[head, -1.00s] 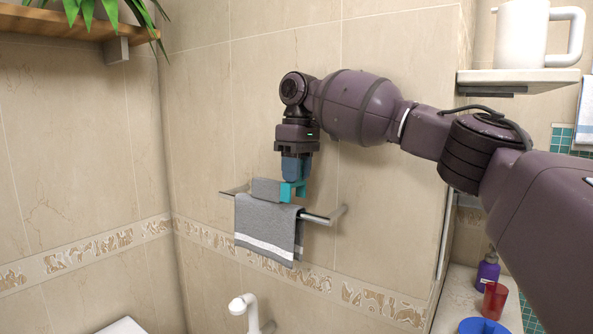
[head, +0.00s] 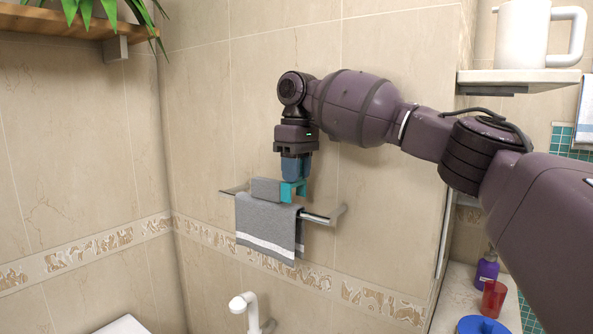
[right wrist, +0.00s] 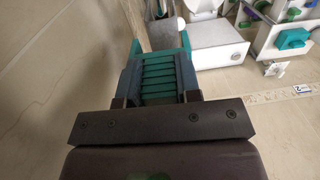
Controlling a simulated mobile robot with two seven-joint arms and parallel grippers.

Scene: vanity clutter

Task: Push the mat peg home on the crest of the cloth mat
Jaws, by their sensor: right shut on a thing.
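The grey cloth mat (head: 268,226), with a white stripe near its lower edge, hangs over a metal wall rail. The teal mat peg (head: 292,190) is at the top of the mat, toward its right end. My right gripper (head: 295,178) points down from above and is shut on the peg. The ridged teal peg also shows between the fingers in the right wrist view (right wrist: 158,80). In the head view the peg's legs appear to straddle the mat's crest; how deep they sit I cannot tell. My left gripper is not in view.
A grey block (head: 266,189) stands at the rail top, just left of the peg. The rail (head: 318,218) is fixed close to the tiled wall. A white fixture (head: 245,304) is below. A shelf (head: 515,78) with a white jug (head: 522,36) is at right.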

